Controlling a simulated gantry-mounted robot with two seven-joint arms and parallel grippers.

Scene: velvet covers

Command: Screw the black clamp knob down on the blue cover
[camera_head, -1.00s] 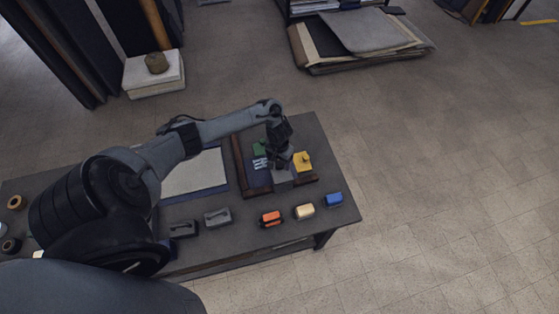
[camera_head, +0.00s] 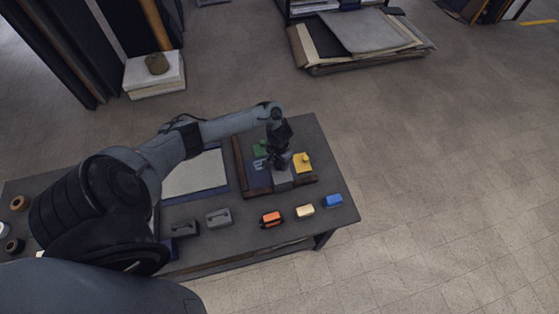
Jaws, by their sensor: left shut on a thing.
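My left gripper (camera_head: 281,165) points down over a small grey block (camera_head: 283,180) at the right end of the table. It is shut on a small dark thing at its tips, which looks like the black clamp knob; the jaws mostly hide it. A dark blue cover (camera_head: 258,181) with pale marks lies in a brown-edged frame (camera_head: 240,168), just left of the grey block. A green block (camera_head: 260,149) and a yellow block (camera_head: 302,162) sit at the frame's far and right sides. Whether the knob touches the cover cannot be told. My right gripper is not in view.
Orange (camera_head: 271,219), cream (camera_head: 305,210) and blue (camera_head: 333,201) blocks stand along the table's front edge. Two grey handled blocks (camera_head: 218,217) are left of them. A pale sheet (camera_head: 195,173) on a blue board lies left of the frame. Rolls stand at far left.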

